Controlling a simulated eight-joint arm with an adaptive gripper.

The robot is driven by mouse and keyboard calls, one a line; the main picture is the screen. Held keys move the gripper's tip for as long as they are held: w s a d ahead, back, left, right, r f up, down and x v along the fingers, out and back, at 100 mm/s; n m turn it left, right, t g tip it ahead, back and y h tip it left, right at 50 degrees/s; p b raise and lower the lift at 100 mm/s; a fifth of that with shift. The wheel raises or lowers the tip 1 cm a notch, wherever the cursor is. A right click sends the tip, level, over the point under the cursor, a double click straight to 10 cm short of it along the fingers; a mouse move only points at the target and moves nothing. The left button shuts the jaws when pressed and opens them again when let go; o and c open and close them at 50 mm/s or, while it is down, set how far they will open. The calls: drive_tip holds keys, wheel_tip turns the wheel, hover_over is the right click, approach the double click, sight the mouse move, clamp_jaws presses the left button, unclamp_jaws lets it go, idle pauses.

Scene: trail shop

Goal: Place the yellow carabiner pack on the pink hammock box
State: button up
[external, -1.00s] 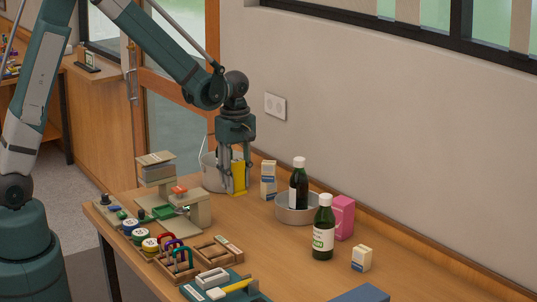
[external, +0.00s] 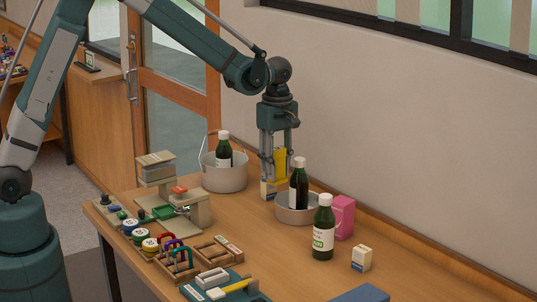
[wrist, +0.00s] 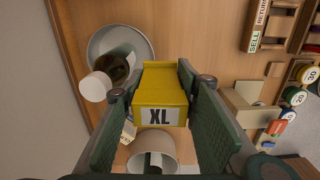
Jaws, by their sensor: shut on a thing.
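The yellow carabiner pack (external: 280,162) is held upright between the fingers of my gripper (external: 273,176), above the table. In the wrist view the pack (wrist: 160,92) shows its XL label, with a green finger pad on each side. My gripper is shut on it. The pink hammock box (external: 343,217) stands at the back of the table, to the right of my gripper and apart from it. Its lower left is partly hidden by a bottle. I cannot make it out in the wrist view.
A grey pan (external: 295,214) holding a dark bottle (external: 299,186) stands between my gripper and the pink box. Another dark bottle (external: 323,230) and a small white-blue carton (external: 361,258) stand nearby. A pot (external: 224,180) is at left; a white-blue carton (external: 267,189) is below my gripper.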

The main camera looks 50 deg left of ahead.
drive_tip(key=w+d+r+p, duration=0.1)
drive_tip(key=w+d+r, duration=0.3)
drive_tip(key=d, duration=0.5)
drive_tip(key=w+d+r+p, duration=0.2)
drive_tip(key=w+d+r, duration=0.1)
drive_tip(key=w+d, duration=0.3)
drive_tip(key=d, duration=0.2)
drive_tip(key=shift+w+d+r, duration=0.35)
drive_tip(key=shift+w+r, duration=0.05)
hover_over(342, 200)
drive_tip(key=shift+f, duration=3.1)
drive_tip(key=shift+f, duration=0.1)
drive_tip(key=shift+f+p, duration=0.35)
drive_tip(key=shift+f, duration=1.45)
drive_tip(key=shift+f, duration=0.1)
drive_tip(key=o, duration=0.6)
drive_tip(key=shift+c, duration=0.2)
drive_tip(key=o, duration=0.4)
